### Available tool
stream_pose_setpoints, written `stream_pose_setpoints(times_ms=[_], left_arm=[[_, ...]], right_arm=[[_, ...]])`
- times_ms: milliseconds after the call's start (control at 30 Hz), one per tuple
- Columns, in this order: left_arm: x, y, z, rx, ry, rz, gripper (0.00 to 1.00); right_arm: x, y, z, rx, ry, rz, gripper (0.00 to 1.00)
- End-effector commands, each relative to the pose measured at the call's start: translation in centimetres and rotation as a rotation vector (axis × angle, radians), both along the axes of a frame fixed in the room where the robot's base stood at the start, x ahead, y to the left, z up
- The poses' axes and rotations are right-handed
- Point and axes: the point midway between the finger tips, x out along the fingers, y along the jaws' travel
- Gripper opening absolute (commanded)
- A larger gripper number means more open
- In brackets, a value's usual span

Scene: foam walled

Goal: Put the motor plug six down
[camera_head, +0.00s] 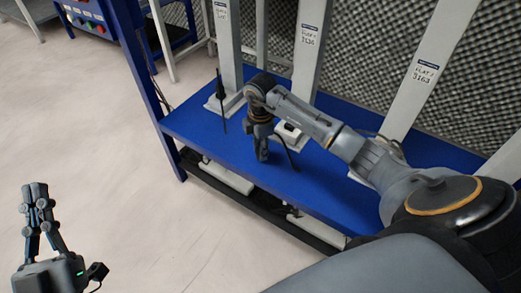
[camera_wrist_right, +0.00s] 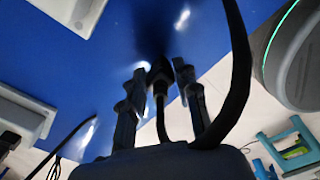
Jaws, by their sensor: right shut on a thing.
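The motor plug (camera_wrist_right: 160,76) is a dark plug with a black cable, seen between the fingers in the right wrist view. My right gripper (camera_wrist_right: 163,82) is shut on it, with the blue table surface beyond. In the head view my right gripper (camera_head: 262,155) points down at the blue table, low over or at its surface; the plug is hardly distinguishable there. A black cable (camera_head: 288,152) hangs beside that gripper. My left gripper (camera_head: 35,187) is at the lower left, away from the table, fingers together and empty.
The blue table (camera_head: 215,130) carries several white posts on white bases, some with labels, such as this post (camera_head: 308,45). A thin black item (camera_head: 220,95) stands or hangs by the leftmost post. Dark foam wall lies behind. The table's front left is clear.

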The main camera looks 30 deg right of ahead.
Motion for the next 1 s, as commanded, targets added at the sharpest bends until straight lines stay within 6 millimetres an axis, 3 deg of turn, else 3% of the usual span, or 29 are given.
stream_pose_setpoints(times_ms=[400, 433, 533, 833, 1000], left_arm=[[-0.2, 0.0, 0.4, -0.007, -0.023, -0.001, 0.0], [-0.2, 0.0, 0.4, -0.007, -0.025, -0.001, 0.0], [-0.2, 0.0, 0.4, -0.007, -0.023, -0.001, 0.0], [-0.2, 0.0, 0.4, -0.006, -0.022, -0.001, 0.0], [0.4, 0.0, -0.4, 0.011, 0.04, 0.003, 0.0]], right_arm=[[0.0, 0.0, -0.4, 0.0, 0.001, 0.0, 0.02], [0.0, 0.0, -0.4, 0.0, 0.001, 0.0, 0.35], [0.0, 0.0, -0.4, 0.0, 0.001, 0.0, 0.54], [0.0, 0.0, -0.3, 0.0, 0.0, 0.0, 0.54], [0.0, 0.0, 0.8, 0.0, -0.002, 0.0, 0.54]])
